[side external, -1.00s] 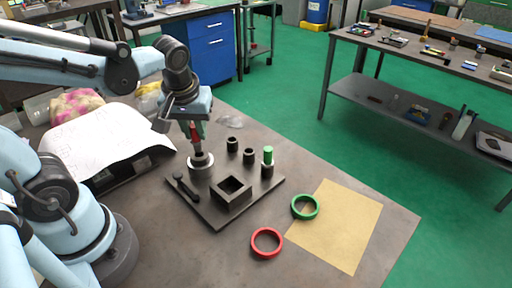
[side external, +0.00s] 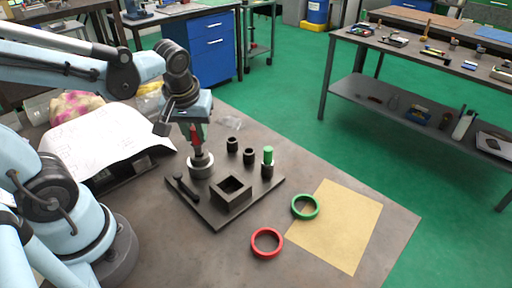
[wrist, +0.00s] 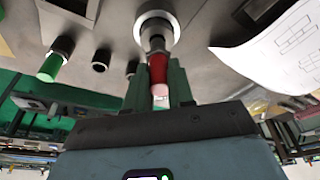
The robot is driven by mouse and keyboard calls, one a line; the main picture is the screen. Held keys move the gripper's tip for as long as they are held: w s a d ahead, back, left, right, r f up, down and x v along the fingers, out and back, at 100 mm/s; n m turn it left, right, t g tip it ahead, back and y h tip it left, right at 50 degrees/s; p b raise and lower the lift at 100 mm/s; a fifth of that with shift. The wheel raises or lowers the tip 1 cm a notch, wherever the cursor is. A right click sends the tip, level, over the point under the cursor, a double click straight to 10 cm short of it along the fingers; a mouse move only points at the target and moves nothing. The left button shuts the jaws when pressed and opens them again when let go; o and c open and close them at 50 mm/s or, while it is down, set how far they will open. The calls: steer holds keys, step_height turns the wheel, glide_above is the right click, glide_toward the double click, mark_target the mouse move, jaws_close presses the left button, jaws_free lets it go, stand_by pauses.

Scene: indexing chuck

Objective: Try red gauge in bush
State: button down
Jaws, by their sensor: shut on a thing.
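My gripper (side external: 195,132) is shut on the red gauge (side external: 196,140), which points down with its dark end at the round grey chuck (side external: 201,168). In the wrist view the red gauge (wrist: 158,68) lies between the green fingers, its dark end over the middle of the chuck's bright ring (wrist: 171,38). The bush is hard to make out in the chuck, and I cannot tell how far the gauge tip is inside. The green gauge (side external: 268,154) stands upright in a dark holder at the plate's right; it also shows in the wrist view (wrist: 50,68).
White paper (side external: 100,140) lies left.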

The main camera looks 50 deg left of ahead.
steer(key=shift+f, duration=1.5)
steer(key=shift+r, duration=0.15)
stand_by(1.0)
steer(key=shift+r, duration=3.35)
steer(key=shift+w, duration=0.1)
